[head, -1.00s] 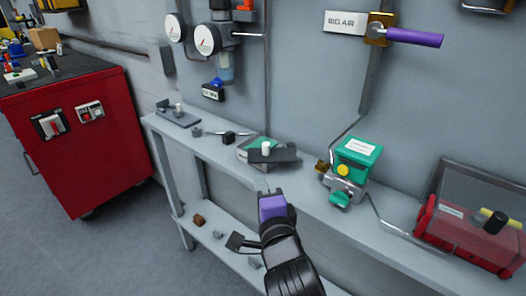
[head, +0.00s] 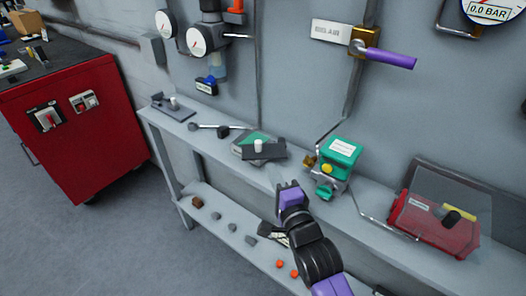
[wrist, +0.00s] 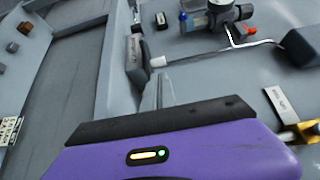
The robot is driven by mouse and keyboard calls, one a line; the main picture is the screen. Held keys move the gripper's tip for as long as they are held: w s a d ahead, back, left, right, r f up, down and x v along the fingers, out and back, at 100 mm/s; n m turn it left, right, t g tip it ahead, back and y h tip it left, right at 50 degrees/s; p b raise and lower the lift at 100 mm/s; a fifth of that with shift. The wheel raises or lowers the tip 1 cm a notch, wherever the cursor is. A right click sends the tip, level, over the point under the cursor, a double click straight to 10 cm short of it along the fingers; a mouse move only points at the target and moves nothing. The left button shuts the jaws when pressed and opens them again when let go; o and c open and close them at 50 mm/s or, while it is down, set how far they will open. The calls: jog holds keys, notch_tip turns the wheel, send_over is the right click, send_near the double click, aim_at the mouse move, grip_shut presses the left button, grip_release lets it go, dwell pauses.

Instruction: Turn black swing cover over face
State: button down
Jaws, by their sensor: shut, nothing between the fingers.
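The black swing cover (head: 270,152) is a flat dark plate with a white knob (head: 258,146). It lies across a low grey box with a green top face (head: 250,140) on the shelf, and part of the green face shows behind and left of it. The dark plate also shows in the wrist view (wrist: 137,62), with the white knob beside it. My gripper (head: 288,186) is shut and empty, in front of the shelf and below-right of the cover in the head view. It looks apart from the cover. Its narrow fingers (wrist: 157,92) show closed together in the wrist view.
A green-topped actuator (head: 337,165) stands right of the cover. A red box with a clear lid (head: 432,222) is farther right. A purple-handled valve (head: 385,55) and gauges (head: 197,41) are on the wall. The lower shelf (head: 215,213) holds small parts.

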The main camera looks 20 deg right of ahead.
jog(key=p, duration=0.1)
send_near(248, 147)
jog(key=shift+w+d+r, duration=0.4)
jog(key=shift+d+r, duration=0.2)
jog(key=shift+w+d+r, duration=0.45)
jog(key=shift+d+r, duration=0.15)
jog(key=shift+d, duration=0.05)
jog(key=shift+w+f, duration=0.15)
jog(key=shift+w, duration=0.65)
jog(key=shift+a, duration=0.1)
jog(key=shift+w+a+f+b, duration=0.2)
jog(key=shift+w+a+b, duration=0.3)
jog(key=shift+b, duration=0.45)
jog(key=w+b, duration=0.2)
jog(key=shift+a+b, duration=0.35)
jog(key=shift+b, duration=0.05)
jog(key=shift+w+a+b, duration=0.25)
jog(key=shift+w+b, duration=0.65)
jog(key=shift+b, duration=0.05)
jog(key=shift+w+a+r+b, duration=0.1)
jog(key=shift+w+r+b, duration=0.1)
jog(key=shift+w+b, duration=0.65)
jog(key=shift+w, duration=0.15)
